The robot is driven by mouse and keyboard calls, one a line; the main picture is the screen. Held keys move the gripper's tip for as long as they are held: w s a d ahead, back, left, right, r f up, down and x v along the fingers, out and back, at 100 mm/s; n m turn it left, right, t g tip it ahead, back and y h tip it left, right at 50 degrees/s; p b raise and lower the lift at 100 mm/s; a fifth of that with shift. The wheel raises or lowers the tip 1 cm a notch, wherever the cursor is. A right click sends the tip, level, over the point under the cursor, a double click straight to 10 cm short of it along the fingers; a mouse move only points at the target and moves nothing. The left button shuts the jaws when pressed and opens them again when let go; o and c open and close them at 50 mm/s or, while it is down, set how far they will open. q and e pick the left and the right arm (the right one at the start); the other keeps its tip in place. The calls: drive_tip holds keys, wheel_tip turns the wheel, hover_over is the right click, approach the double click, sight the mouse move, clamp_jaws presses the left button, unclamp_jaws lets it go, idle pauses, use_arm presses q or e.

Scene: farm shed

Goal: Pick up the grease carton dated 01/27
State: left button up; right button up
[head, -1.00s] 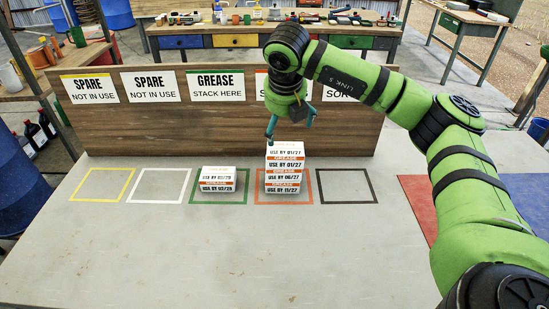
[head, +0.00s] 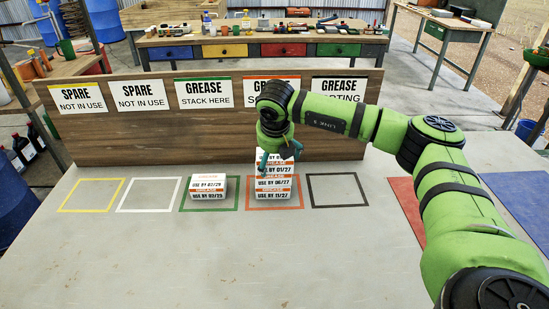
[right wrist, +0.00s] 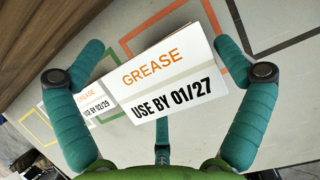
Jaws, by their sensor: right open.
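A stack of white grease cartons (head: 274,183) with orange bands stands in the orange square. In the right wrist view the top carton (right wrist: 170,75) reads "USE BY 01/27". The carton below it (head: 284,169) also appears to read 01/27; lower ones appear to read 06/27 and 11/27. My right gripper (head: 280,158) is open at the top of the stack. In the right wrist view its fingers (right wrist: 160,55) stand spread on either side of the top carton; contact is unclear. My left gripper is out of view.
Two stacked grease cartons (head: 207,187) stand in the green square to the left. The yellow (head: 67,193), white (head: 123,194) and black (head: 312,190) squares are empty. A wooden sign board (head: 150,142) stands behind. The front of the table is clear.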

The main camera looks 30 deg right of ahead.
drive_tip(key=shift+s, duration=0.1)
drive_tip(key=c, duration=1.2)
drive_tip(key=shift+o, duration=0.2)
drive_tip(key=shift+r, duration=0.1)
